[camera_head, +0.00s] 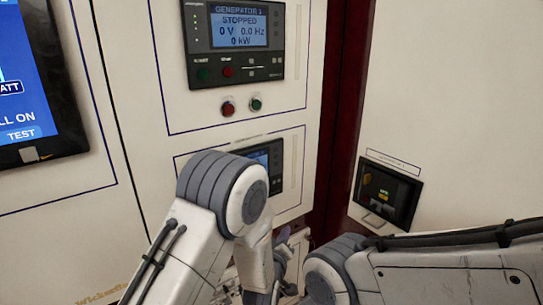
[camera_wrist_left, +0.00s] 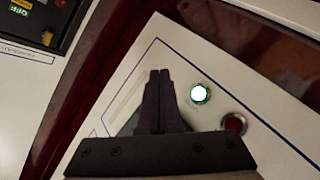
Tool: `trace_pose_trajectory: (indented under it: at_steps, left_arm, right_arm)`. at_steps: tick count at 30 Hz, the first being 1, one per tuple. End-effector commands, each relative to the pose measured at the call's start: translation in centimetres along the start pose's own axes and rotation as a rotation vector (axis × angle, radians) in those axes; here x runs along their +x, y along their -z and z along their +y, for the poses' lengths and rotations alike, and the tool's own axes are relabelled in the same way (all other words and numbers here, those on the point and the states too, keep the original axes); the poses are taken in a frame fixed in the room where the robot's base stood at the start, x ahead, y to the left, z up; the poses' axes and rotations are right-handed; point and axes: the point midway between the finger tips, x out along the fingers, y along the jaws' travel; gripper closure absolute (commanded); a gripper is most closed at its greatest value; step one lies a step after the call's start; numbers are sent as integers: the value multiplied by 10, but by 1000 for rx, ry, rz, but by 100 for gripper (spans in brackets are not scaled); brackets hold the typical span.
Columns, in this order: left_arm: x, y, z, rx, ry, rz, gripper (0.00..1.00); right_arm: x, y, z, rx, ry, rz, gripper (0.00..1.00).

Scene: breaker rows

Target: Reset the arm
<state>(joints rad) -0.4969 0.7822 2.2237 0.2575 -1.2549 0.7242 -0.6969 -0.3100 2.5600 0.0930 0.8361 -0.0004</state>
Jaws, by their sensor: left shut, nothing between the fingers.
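My left arm comes up from the bottom of the head view and bends down at a grey-banded joint. My left gripper (camera_head: 284,243) is mostly hidden behind this arm, low in front of the white panel. In the left wrist view its dark fingers (camera_wrist_left: 160,73) are together and empty, in front of a white panel. A brightly lit green button (camera_wrist_left: 200,94) is just right of the fingers, with a red button (camera_wrist_left: 235,123) beyond it. My right arm comes in from the right; its gripper does not show.
A generator controller (camera_head: 236,40) reads STOPPED, above a red button (camera_head: 228,108) and a green button (camera_head: 256,104). My arm partly covers a lower controller (camera_head: 265,158). A dark breaker unit (camera_head: 387,192) is on the right cabinet. A large blue screen (camera_head: 22,85) is at left.

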Motion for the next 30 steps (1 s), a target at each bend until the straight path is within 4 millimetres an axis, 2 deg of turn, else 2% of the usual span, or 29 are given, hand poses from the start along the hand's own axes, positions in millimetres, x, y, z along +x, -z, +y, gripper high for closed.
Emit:
trace_pose_trajectory:
  at_steps: [1, 5, 8, 13, 17, 18, 21, 25, 27, 30]
  left_arm:
    - [-8, -1, 15, 35, 21, -71, 100]
    - [-40, -17, 32, 154, 91, -287, 100]
    - [-75, -28, 41, 256, 130, -456, 100]
    - [-156, -40, 47, 449, 169, -749, 100]
    - [-230, -40, 41, 601, 179, -975, 100]
    - [-252, -39, 37, 647, 181, -1042, 100]
    - [-303, -32, 26, 750, 182, -1188, 100]
    - [-351, -23, 14, 845, 181, -1327, 100]
    - [-367, -19, 9, 875, 182, -1372, 100]
    - [-378, -16, 5, 896, 184, -1407, 100]
  right_arm:
    - [0, 0, 0, 0, 0, 0, 100]
    - [0, 0, 0, 0, 0, 0, 100]
    - [0, 0, 0, 0, 0, 0, 100]
    - [0, 0, 0, 0, 0, 0, 100]
    - [0, 0, 0, 0, 0, 0, 100]
    - [0, 0, 0, 0, 0, 0, 100]
    - [0, 0, 0, 0, 0, 0, 100]
    - [0, 0, 0, 0, 0, 0, 100]
    - [0, 0, 0, 0, 0, 0, 100]
    - [0, 0, 0, 0, 0, 0, 100]
